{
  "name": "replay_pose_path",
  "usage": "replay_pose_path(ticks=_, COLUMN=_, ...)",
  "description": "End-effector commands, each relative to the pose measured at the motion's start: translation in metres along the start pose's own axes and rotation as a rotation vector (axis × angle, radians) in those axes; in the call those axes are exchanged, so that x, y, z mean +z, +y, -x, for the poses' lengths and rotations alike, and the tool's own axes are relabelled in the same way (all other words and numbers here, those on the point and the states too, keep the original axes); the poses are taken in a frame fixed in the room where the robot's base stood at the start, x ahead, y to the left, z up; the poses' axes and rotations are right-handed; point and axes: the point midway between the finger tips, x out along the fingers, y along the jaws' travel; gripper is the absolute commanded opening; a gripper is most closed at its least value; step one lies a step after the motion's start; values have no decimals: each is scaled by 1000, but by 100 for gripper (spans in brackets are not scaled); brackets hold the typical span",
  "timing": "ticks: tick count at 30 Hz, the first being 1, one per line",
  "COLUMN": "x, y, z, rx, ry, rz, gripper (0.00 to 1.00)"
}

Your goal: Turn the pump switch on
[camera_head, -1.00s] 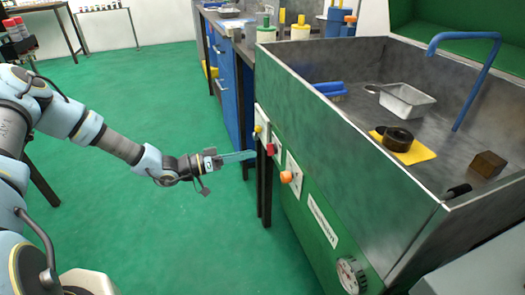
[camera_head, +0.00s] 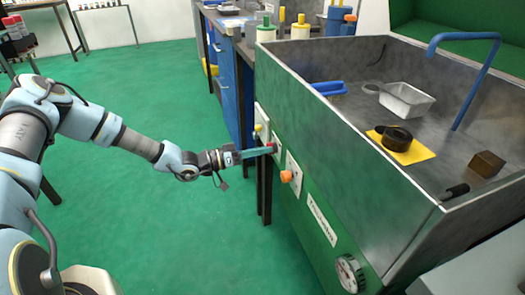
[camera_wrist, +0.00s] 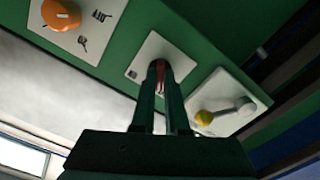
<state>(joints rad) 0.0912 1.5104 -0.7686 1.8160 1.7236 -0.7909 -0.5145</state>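The front of the sink bench carries several controls. A red switch (camera_wrist: 160,76) on a white plate (camera_wrist: 142,68) shows between my fingertips in the wrist view; the fingers hide most of it. Which control is the pump switch cannot be read from a label. My gripper (camera_head: 271,149) reaches this plate from the left in the head view, its tips at the red switch. In the wrist view a narrow gap shows between the fingers (camera_wrist: 160,70); whether they press on the switch cannot be told.
An orange knob (camera_head: 286,176) sits on the neighbouring plate. A yellow-tipped lever (camera_wrist: 203,117) is on the plate at the other side. A gauge (camera_head: 350,275) is lower on the bench front. The sink (camera_head: 370,100) holds a tray and other items. The green floor is clear.

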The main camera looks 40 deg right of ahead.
Motion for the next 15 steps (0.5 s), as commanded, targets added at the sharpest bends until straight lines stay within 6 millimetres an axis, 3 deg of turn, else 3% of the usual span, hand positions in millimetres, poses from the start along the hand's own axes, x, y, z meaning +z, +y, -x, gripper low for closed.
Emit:
replay_pose_path(ticks=3, x=0, y=0, z=0, rx=0, ry=0, rz=0, gripper=0)
replay_pose_path(ticks=15, x=0, y=0, z=0, rx=-1, ry=0, rz=0, gripper=0)
